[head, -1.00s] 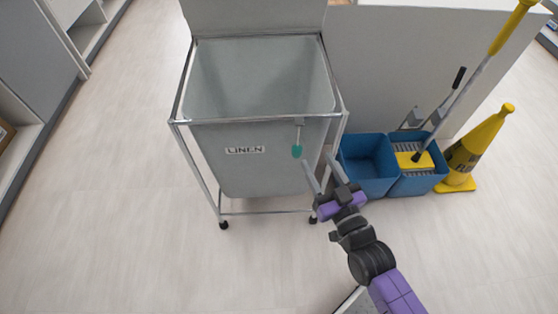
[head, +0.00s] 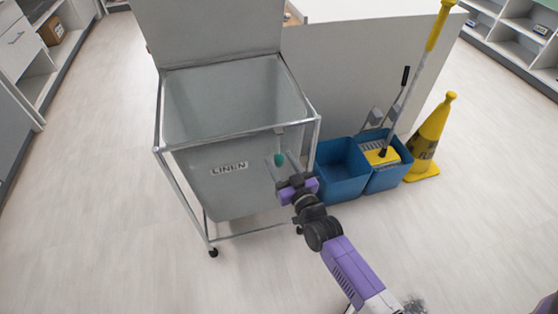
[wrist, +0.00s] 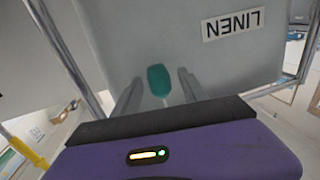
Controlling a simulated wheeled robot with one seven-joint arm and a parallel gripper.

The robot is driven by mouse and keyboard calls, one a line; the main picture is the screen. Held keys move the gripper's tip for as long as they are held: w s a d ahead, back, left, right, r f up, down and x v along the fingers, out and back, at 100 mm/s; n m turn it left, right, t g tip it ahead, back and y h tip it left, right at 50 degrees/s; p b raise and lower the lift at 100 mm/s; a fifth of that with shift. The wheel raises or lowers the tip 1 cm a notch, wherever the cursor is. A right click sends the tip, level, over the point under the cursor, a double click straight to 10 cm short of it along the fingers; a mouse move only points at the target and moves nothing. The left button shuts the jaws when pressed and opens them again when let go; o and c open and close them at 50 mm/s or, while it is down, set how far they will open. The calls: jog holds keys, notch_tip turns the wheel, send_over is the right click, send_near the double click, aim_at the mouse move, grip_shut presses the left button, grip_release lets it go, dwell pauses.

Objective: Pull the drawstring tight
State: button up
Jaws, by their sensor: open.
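The drawstring's teal toggle (head: 279,160) hangs at the front right of the grey linen bag (head: 222,182), below the hamper's rim. In the wrist view the teal toggle (wrist: 158,80) shows between my two fingers, with the bag behind it. My gripper (head: 277,162) is open, with one finger on each side of the toggle. I cannot tell whether either finger touches it. The cord above the toggle is hardly visible. The bag's mouth is wide open inside the chrome frame (head: 237,136), and its lid (head: 205,30) stands raised.
Blue mop buckets (head: 342,170) stand just right of the hamper, with a mop (head: 415,75) leaning in one. A yellow floor sign (head: 430,140) stands farther right. A white counter (head: 345,75) is behind. The floor at the left is clear.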

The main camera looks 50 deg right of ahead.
jog(key=shift+w+d, duration=0.25)
jog(key=shift+w, duration=0.25)
grip_shut()
dwell(1.2)
